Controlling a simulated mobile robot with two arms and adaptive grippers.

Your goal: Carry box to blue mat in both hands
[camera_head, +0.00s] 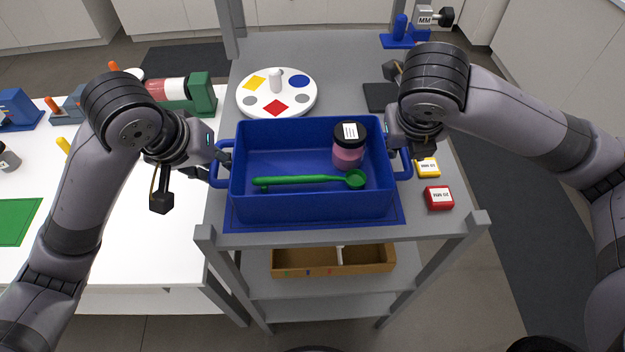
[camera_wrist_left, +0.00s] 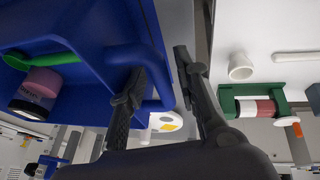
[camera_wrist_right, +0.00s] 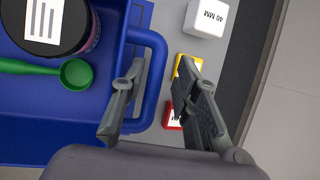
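The blue box (camera_head: 310,207) stands level on the grey cart top, over the blue mat (camera_head: 399,214), whose border shows at the front and right. A jar with pink contents (camera_head: 347,155) and a green scoop (camera_head: 300,180) are inside the box. My left gripper (camera_head: 213,165) is at the left handle (camera_wrist_left: 150,65); its fingers are apart, one inside the handle loop and one outside. My right gripper (camera_head: 408,148) is at the right handle (camera_wrist_right: 155,85), fingers likewise apart on either side of the bar. Neither looks closed on its handle.
A round white palette (camera_head: 250,105) stands behind the box. Yellow (camera_head: 428,167) and red (camera_head: 439,197) weight blocks are right of it, close to my right gripper. A white table (camera_head: 180,230) adjoins at left.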

